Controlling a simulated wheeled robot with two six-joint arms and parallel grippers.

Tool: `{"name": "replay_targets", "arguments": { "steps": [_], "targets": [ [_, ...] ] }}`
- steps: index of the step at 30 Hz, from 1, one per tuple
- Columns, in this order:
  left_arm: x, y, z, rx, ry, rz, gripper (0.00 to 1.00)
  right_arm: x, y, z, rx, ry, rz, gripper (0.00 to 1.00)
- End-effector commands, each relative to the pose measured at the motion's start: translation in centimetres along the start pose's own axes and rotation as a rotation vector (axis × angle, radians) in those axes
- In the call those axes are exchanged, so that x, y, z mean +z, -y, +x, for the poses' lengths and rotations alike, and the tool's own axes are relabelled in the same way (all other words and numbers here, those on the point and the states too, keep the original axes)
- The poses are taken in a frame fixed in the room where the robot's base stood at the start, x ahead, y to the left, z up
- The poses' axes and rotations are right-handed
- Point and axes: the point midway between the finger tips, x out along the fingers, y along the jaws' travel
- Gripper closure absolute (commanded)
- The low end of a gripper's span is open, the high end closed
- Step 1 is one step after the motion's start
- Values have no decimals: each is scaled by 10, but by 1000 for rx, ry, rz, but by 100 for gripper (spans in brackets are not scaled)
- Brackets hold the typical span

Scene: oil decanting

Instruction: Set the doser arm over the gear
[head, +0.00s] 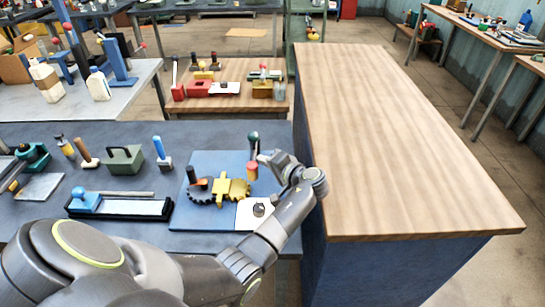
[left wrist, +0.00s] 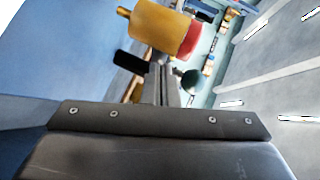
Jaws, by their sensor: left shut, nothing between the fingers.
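A blue board (head: 210,165) on the dark bench carries a dark toothed gear (head: 203,193) and a yellow toothed part (head: 237,190) beside it. The doser, an amber cylinder with a red band (head: 252,172), stands behind the yellow part, near a dark green knobbed handle (head: 254,138). My left gripper (head: 263,158) is at the handle and doser, partly covering them. In the left wrist view the fingers (left wrist: 160,85) are shut and empty, with the amber cylinder (left wrist: 158,28) just beyond and a dark green knob (left wrist: 191,80) beside the tips. Contact cannot be told.
A white square with a dark part (head: 258,209) lies at the board's front right, near my forearm. A sharpening stone tray (head: 120,207), a green toolbox (head: 124,160) and several hand tools stand left. A bare wooden-topped counter (head: 400,140) rises to the right.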

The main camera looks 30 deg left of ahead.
Motion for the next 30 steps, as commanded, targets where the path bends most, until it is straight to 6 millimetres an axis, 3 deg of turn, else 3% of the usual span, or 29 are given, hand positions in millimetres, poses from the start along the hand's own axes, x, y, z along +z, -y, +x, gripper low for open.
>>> {"name": "replay_targets", "arguments": {
  "steps": [10, 18, 30],
  "targets": [
    [2, 0, 2, 0, 1, 1, 100, 0, 6, -1, -7, 0, 3, 64],
    [21, 7, 16, -3, 4, 3, 100, -1, 5, -7, -7, 0, 3, 64],
    [21, 8, 19, -8, 9, 6, 100, -1, 0, -6, -1, -1, 0, 64]
  ]
}}
